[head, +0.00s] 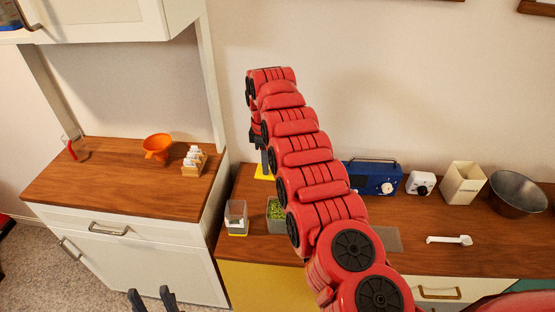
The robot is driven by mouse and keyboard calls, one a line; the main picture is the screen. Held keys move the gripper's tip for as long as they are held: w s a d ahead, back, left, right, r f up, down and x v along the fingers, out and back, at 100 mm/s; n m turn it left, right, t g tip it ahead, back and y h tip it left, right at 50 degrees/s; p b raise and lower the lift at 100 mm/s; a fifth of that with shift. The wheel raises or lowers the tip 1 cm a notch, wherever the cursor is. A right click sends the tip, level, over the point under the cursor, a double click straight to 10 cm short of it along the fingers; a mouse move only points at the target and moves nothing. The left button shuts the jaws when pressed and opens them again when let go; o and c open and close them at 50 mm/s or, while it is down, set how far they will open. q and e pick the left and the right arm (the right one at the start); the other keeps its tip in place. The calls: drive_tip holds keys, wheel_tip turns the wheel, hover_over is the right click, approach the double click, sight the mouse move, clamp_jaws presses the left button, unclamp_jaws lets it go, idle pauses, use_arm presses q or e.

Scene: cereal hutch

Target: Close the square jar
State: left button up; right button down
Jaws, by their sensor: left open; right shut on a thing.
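A clear square-sided container with green contents (276,213) stands on the low wooden counter, partly hidden by my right arm. Left of it stands a second clear, square-sided container (236,217) with pale contents and a yellow band at its base. I cannot tell which is the square jar. My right gripper (266,161) points down above the counter's back left, behind both containers, mostly hidden by its arm. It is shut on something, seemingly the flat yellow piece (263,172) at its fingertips. My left gripper (152,300) is open and empty at the bottom edge, before the hutch.
A blue radio (373,178), white timer (421,184), cream bin (463,184) and dark bowl (517,193) line the back right of the counter. A white scoop (450,240) lies in front. The hutch top (112,178) holds an orange funnel (157,146) and a small rack (194,161).

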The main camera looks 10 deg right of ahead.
drive_tip(key=s+a+f+n+p, duration=0.15)
drive_tip(key=a+n, duration=0.35)
drive_tip(key=n, duration=0.5)
drive_tip(key=s+a+f+n+p, duration=0.1)
drive_tip(key=a+f+n+p, duration=0.15)
drive_tip(key=a+n, duration=0.5)
wheel_tip(320, 180, down, 6)
drive_tip(key=d+n+b, duration=0.1)
drive_tip(key=d+b, duration=0.1)
drive_tip(key=b, duration=0.2)
drive_tip(key=shift+w+n, duration=0.15)
drive_tip(key=shift+n, duration=0.2)
drive_tip(key=shift+r, duration=0.15)
drive_tip(key=shift+b, duration=1.1)
drive_tip(key=shift+f+b, duration=0.45)
drive_tip(key=shift+b, duration=0.3)
drive_tip(key=shift+b, duration=1.05)
idle(1.1)
idle(0.3)
